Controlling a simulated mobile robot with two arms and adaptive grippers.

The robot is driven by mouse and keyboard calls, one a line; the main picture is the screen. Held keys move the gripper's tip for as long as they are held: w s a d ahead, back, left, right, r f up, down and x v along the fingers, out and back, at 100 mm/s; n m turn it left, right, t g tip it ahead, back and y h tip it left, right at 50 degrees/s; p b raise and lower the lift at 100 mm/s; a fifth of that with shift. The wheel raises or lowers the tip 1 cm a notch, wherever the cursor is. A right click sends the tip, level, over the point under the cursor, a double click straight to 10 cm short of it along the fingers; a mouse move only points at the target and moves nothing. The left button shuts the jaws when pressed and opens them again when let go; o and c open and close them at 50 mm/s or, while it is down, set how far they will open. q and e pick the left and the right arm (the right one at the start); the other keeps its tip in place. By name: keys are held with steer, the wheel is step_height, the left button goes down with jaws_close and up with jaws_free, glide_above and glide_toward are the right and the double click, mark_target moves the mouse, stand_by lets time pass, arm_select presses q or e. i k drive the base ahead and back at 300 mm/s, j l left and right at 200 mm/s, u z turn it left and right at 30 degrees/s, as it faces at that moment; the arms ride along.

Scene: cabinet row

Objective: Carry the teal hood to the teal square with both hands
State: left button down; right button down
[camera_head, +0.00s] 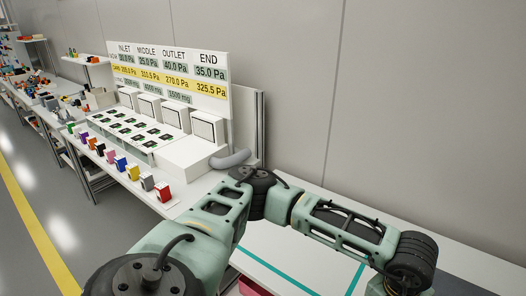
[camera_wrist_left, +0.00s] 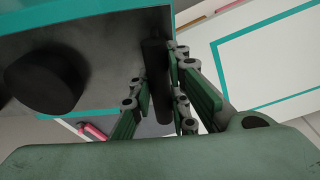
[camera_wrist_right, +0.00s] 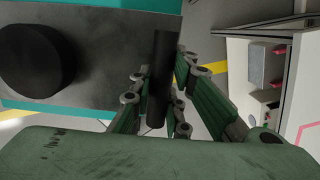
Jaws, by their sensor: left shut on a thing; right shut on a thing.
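The teal hood shows in the left wrist view as a dark grey panel with a teal edge (camera_wrist_left: 88,17), and also in the right wrist view (camera_wrist_right: 115,12). It carries black round parts and black bar handles. My left gripper (camera_wrist_left: 158,78) is shut on one bar handle (camera_wrist_left: 156,70). My right gripper (camera_wrist_right: 162,78) is shut on another bar handle (camera_wrist_right: 161,72). The teal square (camera_wrist_left: 265,24) is an outline on a white surface, right of the hood in the left wrist view; teal lines also show in the head view (camera_head: 275,269). The head view shows neither hood nor grippers.
A white bench with a display board (camera_head: 170,72), filter boxes and several coloured blocks (camera_head: 120,163) stands left. A grey hose (camera_head: 230,160) is at its end. A pink container (camera_head: 250,288) is partly visible low down. A plain wall (camera_head: 430,100) bounds the right.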

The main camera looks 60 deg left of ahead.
mark_target(299, 239)
steer(key=i+j+u, duration=0.15)
steer(key=j+u, duration=0.2)
steer(key=i+j+u, duration=0.3)
steer(key=i+j, duration=0.15)
steer(key=j, duration=0.15)
steer(key=i+j, duration=0.15)
steer(key=j, duration=0.2)
steer(key=i+j, duration=0.15)
steer(key=j, duration=0.15)
steer(key=i+j, duration=0.1)
steer(key=j, duration=0.25)
